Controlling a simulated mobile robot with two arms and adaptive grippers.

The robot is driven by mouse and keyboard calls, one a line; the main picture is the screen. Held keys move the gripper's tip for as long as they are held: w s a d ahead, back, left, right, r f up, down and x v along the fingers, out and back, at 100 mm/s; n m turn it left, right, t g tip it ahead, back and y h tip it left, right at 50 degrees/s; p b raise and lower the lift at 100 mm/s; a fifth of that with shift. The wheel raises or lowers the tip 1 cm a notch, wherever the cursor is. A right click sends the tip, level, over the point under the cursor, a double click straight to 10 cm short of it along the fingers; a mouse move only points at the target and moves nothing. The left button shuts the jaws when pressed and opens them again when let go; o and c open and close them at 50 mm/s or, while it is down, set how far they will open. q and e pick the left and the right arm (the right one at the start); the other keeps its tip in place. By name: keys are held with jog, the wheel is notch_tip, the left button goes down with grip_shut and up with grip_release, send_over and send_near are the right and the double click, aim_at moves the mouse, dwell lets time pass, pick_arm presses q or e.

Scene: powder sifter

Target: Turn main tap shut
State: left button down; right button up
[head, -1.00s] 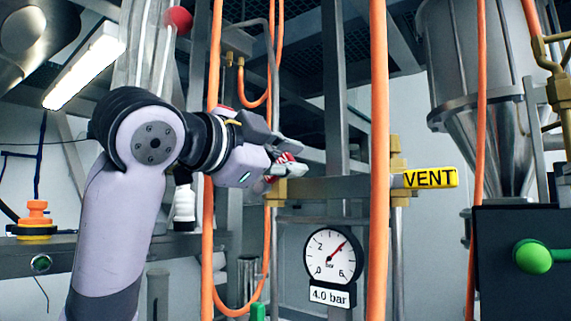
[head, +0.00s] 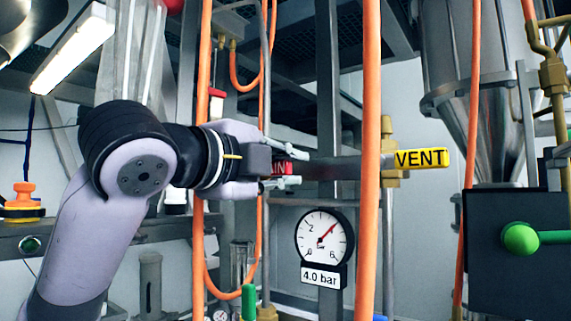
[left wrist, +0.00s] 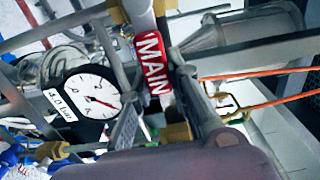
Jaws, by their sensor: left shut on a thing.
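The main tap's red handle (head: 279,168) shows only in part in the head view, between the fingers of my left gripper (head: 283,167). In the left wrist view the red handle (left wrist: 153,64) reads MAIN in white. My left gripper is shut on this handle. The gripper hides much of the handle and the valve body in the head view. My right gripper is not in view.
A yellow VENT handle (head: 420,158) sits on the same horizontal line to the right. The gauge (head: 324,239) below is labelled 4.0 bar. Orange hoses (head: 369,200) hang close to the gripper. A green knob (head: 521,239) is at the right.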

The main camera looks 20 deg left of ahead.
pick_arm(q)
jog(key=shift+d+f, duration=0.1)
jog(key=shift+f, duration=0.1)
jog(key=c, duration=1.9)
grip_release()
jog(key=o, duration=0.4)
jog(key=shift+r, duration=0.1)
jog(key=v, duration=1.2)
